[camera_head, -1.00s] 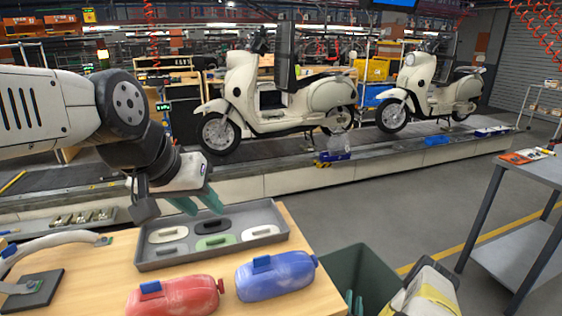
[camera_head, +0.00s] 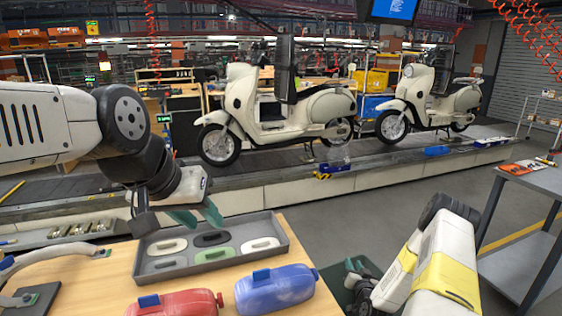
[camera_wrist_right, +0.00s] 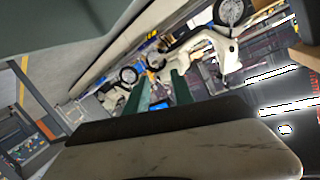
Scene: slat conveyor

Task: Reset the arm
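My left gripper (camera_head: 196,216) hangs over the back left part of a grey tray (camera_head: 282,236), above the tray and holding nothing. Its teal fingers are apart.
The tray holds several white, black, grey and green pieces. A red bottle-like item (camera_head: 180,304) and a blue one (camera_head: 275,290) lie in front of it on the table (camera_head: 112,265). Scooters (camera_head: 290,110) stand on the conveyor behind. A grey shelf cart (camera_head: 530,195) stands at right.

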